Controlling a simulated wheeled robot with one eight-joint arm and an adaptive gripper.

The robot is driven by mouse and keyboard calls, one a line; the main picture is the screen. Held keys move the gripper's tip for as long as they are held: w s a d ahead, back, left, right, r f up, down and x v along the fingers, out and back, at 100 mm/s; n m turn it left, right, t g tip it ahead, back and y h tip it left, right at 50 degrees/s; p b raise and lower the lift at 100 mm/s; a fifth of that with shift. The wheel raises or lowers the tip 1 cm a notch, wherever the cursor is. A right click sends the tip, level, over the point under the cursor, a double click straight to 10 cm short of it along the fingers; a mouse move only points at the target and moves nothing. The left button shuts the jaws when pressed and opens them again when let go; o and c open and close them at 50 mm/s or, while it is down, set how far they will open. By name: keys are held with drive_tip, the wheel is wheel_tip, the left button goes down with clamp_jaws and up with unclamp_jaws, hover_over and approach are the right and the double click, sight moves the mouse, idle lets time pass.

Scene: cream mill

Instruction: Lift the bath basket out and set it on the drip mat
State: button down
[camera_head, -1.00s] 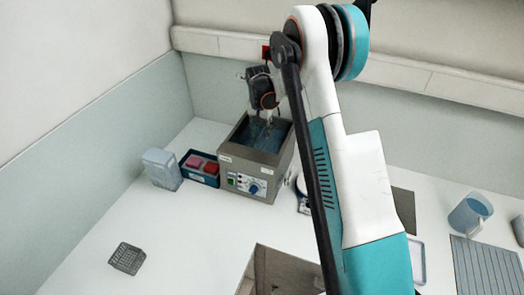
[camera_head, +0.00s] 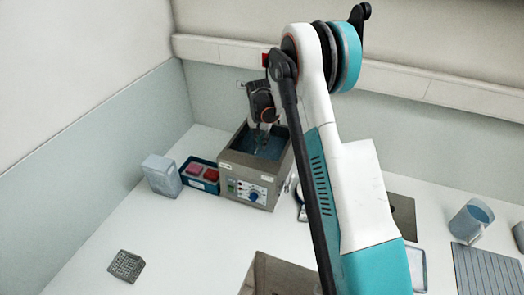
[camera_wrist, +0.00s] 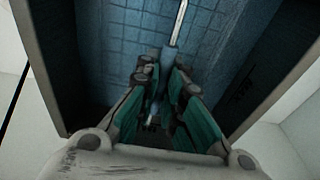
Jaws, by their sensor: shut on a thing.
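The bath (camera_head: 248,180) is a grey box with an open top, blue inside, with a dial and switches on its front. My gripper (camera_head: 262,135) points down into its opening. The drip mat (camera_head: 482,272) is a grey ribbed sheet at the lower right, empty where visible.
A teal tray with red blocks (camera_head: 199,174) and a clear container (camera_head: 161,175) stand left of the bath. A small grey mesh rack (camera_head: 126,266) lies at the front left. My arm hides part of the counter right of the bath.

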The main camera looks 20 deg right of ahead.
drive_tip(key=shift+r, duration=0.1)
wheel_tip(320, 180, up, 22)
idle(0.8)
